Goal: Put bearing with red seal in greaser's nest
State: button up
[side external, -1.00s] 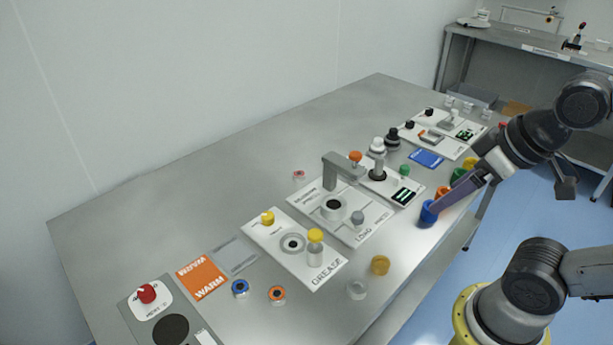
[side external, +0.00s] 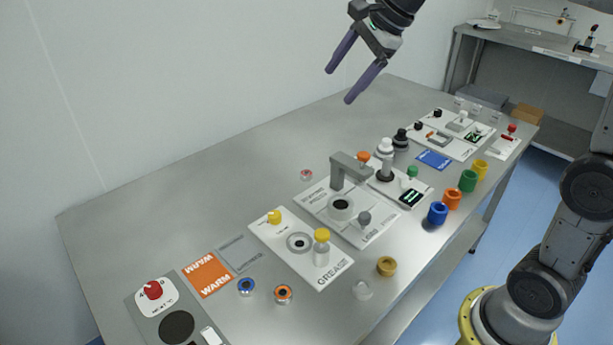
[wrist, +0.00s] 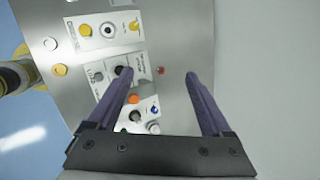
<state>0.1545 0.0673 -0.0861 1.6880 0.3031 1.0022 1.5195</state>
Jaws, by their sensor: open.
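The bearing with red seal (side external: 306,175) lies on the bare table behind the press plate, and it also shows in the wrist view (wrist: 162,70). The greaser is a white plate (side external: 325,277) marked GREASE, with a yellow knob and a yellow-capped jar. Its nest is a grey ring (side external: 299,242) in the middle of the plate; it also shows in the wrist view (wrist: 107,30), and no bearing with a coloured seal is seen in it. My gripper (side external: 338,87) is open and empty, high above the back of the table. In the wrist view the red-sealed bearing appears between its fingertips.
A grey press arm (side external: 345,166) stands near the red-sealed bearing. Bearings with blue (side external: 247,286) and orange (side external: 283,294) seals lie at front left. Coloured cups, including a blue one (side external: 438,213), line the right edge. The back of the table is clear.

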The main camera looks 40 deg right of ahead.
jog(key=w+d+f+m, duration=0.3)
jog(key=w+f, duration=0.1)
jog(key=w, duration=0.3)
jog(key=m+g+y, duration=0.1)
jog(key=m+g, duration=0.2)
jog(key=m, duration=0.1)
send_over(307, 173)
jog(key=s+d, duration=0.4)
notch_tip(307, 173, down, 20)
jog(key=x, duration=1.3)
jog(key=shift+w+a+f, duration=0.1)
jog(key=shift+w+f, duration=0.2)
grip_shut()
